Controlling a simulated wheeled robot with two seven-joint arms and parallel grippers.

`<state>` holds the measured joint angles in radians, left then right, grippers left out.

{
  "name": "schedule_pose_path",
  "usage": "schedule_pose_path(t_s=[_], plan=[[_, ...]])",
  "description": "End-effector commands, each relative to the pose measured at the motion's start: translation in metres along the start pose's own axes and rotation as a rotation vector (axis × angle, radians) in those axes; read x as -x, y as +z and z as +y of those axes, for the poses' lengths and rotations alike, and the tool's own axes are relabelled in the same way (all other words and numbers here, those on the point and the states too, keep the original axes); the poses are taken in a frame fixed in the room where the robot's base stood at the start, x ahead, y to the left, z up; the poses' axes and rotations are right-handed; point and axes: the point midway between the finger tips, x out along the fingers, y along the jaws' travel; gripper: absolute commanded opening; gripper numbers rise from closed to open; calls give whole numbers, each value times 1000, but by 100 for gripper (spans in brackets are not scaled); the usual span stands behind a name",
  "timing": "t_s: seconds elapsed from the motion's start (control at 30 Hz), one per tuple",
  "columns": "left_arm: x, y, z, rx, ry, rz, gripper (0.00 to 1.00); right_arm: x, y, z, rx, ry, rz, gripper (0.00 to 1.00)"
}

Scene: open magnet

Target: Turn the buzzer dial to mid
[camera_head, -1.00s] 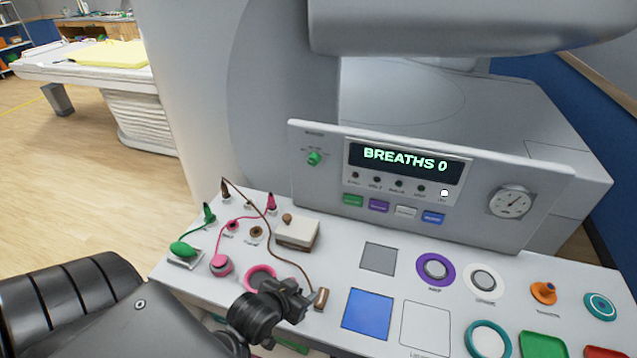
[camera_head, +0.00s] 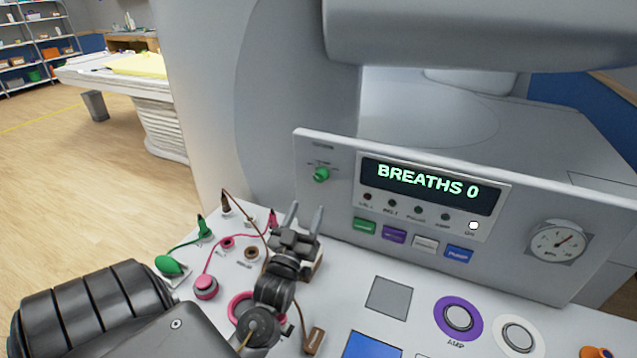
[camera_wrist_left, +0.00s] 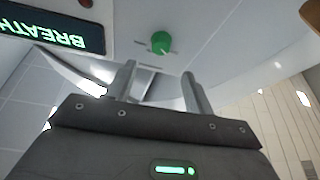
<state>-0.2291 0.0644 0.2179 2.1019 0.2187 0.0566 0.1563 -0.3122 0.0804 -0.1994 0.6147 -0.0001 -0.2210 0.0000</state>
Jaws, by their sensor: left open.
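The buzzer dial is a small green knob (camera_head: 321,174) at the left end of the upright panel face, with small markings around it. In the left wrist view the green knob (camera_wrist_left: 161,42) shows beyond the fingertips, a little above the gap between them. My left gripper (camera_head: 304,212) is open and empty, below and slightly left of the dial in the head view, apart from it. In the left wrist view its two fingers (camera_wrist_left: 158,80) stand apart with nothing between them. The dial's exact pointer setting is too small to read. My right gripper is not in view.
The panel (camera_head: 440,250) has a display reading BREATHS 0, several coloured buttons and a round gauge (camera_head: 558,243). Coloured plugs and cables, including a green bulb (camera_head: 170,266) and a pink plug (camera_head: 206,287), lie on the console at left. A brown cable passes close to my left gripper.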

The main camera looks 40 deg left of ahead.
Motion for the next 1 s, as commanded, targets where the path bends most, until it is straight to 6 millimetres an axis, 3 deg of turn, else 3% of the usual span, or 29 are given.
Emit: schedule_pose_path(t_s=[0.3,0.5,0.93,1.0], plan=[[-60,-4,-1,-2,-2,1,52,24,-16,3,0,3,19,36],[-86,-3,-1,-2,-2,0,52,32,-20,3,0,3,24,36],[-96,0,-2,-1,-2,-1,52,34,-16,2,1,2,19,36],[-96,0,-2,-1,-2,-1,46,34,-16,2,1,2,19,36]])
